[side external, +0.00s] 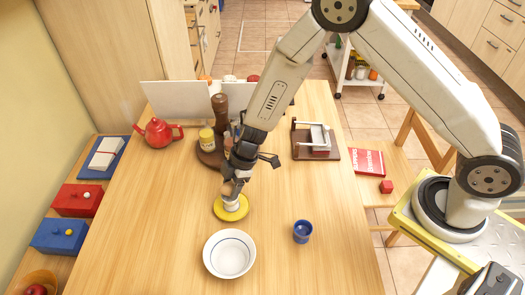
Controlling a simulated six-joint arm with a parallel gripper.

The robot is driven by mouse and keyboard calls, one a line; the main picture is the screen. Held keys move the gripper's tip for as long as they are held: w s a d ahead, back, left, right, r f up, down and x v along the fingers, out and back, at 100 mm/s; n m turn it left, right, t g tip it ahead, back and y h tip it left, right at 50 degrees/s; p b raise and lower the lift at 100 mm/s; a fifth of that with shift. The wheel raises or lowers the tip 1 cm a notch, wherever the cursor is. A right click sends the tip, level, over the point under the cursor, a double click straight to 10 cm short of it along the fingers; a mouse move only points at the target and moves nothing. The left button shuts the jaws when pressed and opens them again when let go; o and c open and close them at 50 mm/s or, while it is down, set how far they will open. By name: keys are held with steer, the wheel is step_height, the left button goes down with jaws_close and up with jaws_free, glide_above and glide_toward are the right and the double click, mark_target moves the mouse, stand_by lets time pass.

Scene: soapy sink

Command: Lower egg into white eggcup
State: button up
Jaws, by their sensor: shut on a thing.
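My gripper (231,190) points down over the yellow saucer (241,212), left of the middle of the wooden table. It is shut on the egg (228,188), of which only a small brownish patch shows between the fingers. The white eggcup (231,205) stands on the yellow saucer directly below the fingers. The fingers hide its rim, so I cannot tell whether the egg touches the cup or is just above it.
A white bowl (230,255) and a blue cup (302,231) stand in front. Behind are a red teapot (158,132), a round tray with a yellow-lidded jar (207,138) and a brown mill (220,110), and a wooden stand (328,153). The table's right front is clear.

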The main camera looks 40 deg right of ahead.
steer(key=shift+f, duration=0.5)
stand_by(0.4)
steer(key=o, duration=1.3)
steer(key=shift+o, duration=0.2)
steer(key=shift+d+r, duration=0.1)
steer(key=shift+r, duration=0.1)
steer(key=v, duration=0.7)
steer(key=shift+r, duration=0.2)
steer(key=shift+r, duration=0.1)
